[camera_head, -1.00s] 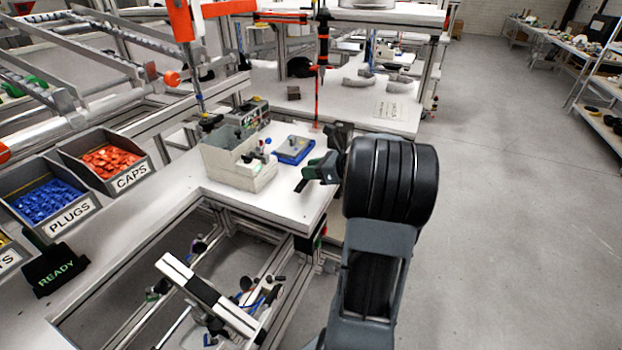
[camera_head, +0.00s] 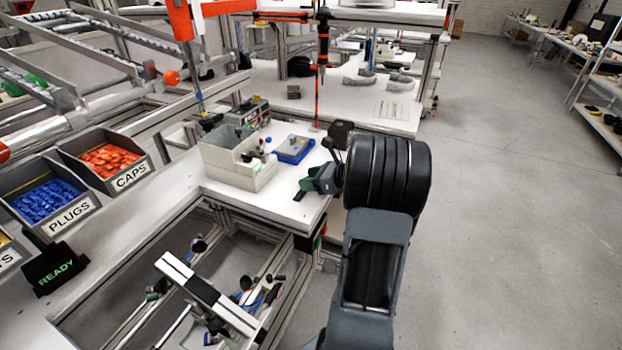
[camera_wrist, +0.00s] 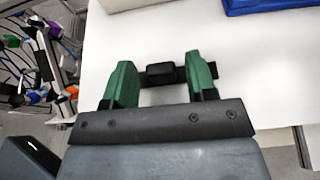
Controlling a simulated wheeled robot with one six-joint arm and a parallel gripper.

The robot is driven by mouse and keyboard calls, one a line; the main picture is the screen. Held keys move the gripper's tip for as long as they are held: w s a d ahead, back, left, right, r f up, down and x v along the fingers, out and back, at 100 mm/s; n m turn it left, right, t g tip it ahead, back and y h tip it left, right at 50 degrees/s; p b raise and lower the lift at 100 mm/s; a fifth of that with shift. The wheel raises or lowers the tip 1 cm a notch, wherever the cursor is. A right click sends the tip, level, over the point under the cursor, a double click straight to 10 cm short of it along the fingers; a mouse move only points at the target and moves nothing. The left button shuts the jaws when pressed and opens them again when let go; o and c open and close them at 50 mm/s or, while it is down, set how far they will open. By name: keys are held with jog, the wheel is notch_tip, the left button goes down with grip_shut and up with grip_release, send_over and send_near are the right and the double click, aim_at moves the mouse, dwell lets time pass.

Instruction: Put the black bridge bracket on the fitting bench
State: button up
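My gripper (camera_wrist: 158,80) has two green fingers spread apart over a white bench top (camera_wrist: 255,75). A small black block (camera_wrist: 160,74), which looks like the black bridge bracket, lies between the fingertips, with a gap on each side. In the head view my gripper (camera_head: 316,184) is low over the right end of the near bench (camera_head: 270,202). A farther white bench (camera_head: 345,98) carries grey curved pieces (camera_head: 397,83); I cannot tell which bench is the fitting bench.
A beige divided bin (camera_head: 237,170) and a blue tray (camera_head: 293,150) stand left of my gripper. Bins of orange caps (camera_head: 109,158) and blue plugs (camera_head: 45,200) and a READY sign (camera_head: 53,272) are at left. A tool (camera_head: 323,40) hangs over the far bench.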

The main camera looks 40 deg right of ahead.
jog(key=shift+o, duration=0.2)
jog(key=shift+r, duration=0.3)
jog(key=v, duration=1.2)
jog(key=a+n+g, duration=0.1)
jog(key=a+n, duration=0.1)
jog(key=a, duration=0.2)
jog(key=w+a+n+g, duration=0.1)
jog(key=a+n+g, duration=0.1)
jog(key=a, duration=0.2)
jog(key=a+f+n+g+y, duration=0.1)
jog(key=a+n, duration=0.2)
jog(key=shift+w+a+f+g, duration=0.15)
jog(key=shift+w+a+g, duration=0.15)
jog(key=shift+a, duration=0.1)
jog(key=s+a+f+n+g+h, duration=0.1)
jog(key=s+a+n+h, duration=0.2)
jog(key=a+n, duration=0.5)
jog(key=s+a+f+n+g+h, duration=0.1)
jog(key=s+a+n+h, duration=0.3)
jog(key=a+n, duration=0.5)
jog(key=s+n+g, duration=0.1)
jog(key=n, duration=0.5)
jog(key=shift+s+a+f+n+g, duration=0.15)
jog(key=shift+s+f+n+g, duration=0.1)
jog(key=shift+s+n+g, duration=0.1)
